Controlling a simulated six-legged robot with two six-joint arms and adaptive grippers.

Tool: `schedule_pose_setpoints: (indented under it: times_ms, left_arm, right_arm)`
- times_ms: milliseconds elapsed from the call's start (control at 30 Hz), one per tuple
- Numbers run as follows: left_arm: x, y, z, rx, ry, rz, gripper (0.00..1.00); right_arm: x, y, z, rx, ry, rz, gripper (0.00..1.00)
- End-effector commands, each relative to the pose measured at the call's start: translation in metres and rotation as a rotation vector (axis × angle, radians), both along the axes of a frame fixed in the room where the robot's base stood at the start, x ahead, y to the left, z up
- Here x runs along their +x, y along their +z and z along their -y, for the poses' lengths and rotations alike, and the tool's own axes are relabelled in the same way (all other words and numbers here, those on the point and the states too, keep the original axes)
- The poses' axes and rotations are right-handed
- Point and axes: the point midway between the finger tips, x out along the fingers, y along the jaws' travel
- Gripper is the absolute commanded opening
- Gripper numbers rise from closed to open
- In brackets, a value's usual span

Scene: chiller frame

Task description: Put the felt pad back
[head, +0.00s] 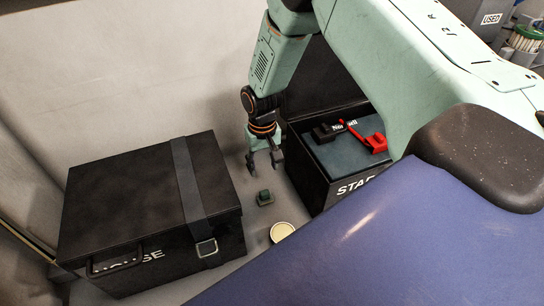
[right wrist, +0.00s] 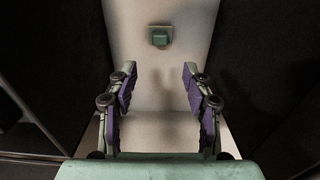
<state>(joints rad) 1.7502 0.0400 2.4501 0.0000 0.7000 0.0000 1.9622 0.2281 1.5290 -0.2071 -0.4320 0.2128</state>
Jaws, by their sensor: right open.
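A small dark green piece (head: 264,198), a raised block on a flat base, lies on the pale floor between two black cases; it looks like the felt pad. It also shows in the right wrist view (right wrist: 160,38), near the top middle, beyond the fingertips. My right gripper (head: 264,166) points down above the floor, just behind the green piece in the head view and apart from it. Its fingers are spread with nothing between them, as the right wrist view (right wrist: 159,75) also shows. My left gripper is in no view.
A closed black case (head: 130,190) with a strap stands at left. An open black case (head: 316,190) at right holds a black block (head: 324,133) and a red piece (head: 376,143) on a dark blue-grey surface. A round cream-topped item (head: 282,232) is nearby. The floor gap is narrow.

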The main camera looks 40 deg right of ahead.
Motion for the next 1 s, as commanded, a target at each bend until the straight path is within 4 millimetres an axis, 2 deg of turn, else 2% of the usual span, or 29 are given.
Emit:
schedule_pose_setpoints:
  times_ms: [167, 267, 367, 500, 600, 700, 833, 900, 1000]
  left_arm:
    - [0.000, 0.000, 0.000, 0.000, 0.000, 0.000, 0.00]
    - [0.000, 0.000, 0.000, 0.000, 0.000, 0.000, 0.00]
    - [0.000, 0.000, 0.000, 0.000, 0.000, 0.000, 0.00]
    - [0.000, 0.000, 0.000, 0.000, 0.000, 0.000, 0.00]
    - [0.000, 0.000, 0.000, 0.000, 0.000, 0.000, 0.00]
    - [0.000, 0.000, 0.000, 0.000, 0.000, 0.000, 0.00]
    - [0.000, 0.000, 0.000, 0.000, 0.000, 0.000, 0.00]
    - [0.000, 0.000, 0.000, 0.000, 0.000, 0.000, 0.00]
    - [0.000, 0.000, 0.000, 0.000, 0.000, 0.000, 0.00]
  right_arm:
    - [-0.005, -0.003, -0.003, 0.003, 0.004, -0.003, 0.50]
    - [-0.029, -0.021, -0.015, 0.016, 0.024, -0.010, 0.50]
    - [-0.075, -0.048, -0.037, 0.036, 0.058, -0.013, 0.50]
    - [-0.155, -0.073, -0.064, 0.052, 0.102, -0.012, 0.50]
    - [-0.212, -0.077, -0.075, 0.049, 0.130, -0.011, 0.50]
    - [-0.259, -0.071, -0.080, 0.037, 0.155, -0.010, 0.50]
    - [-0.300, -0.059, -0.081, 0.019, 0.182, -0.007, 0.50]
    - [-0.311, -0.055, -0.081, 0.012, 0.191, -0.004, 0.50]
    - [-0.318, -0.051, -0.081, 0.007, 0.197, -0.001, 0.50]
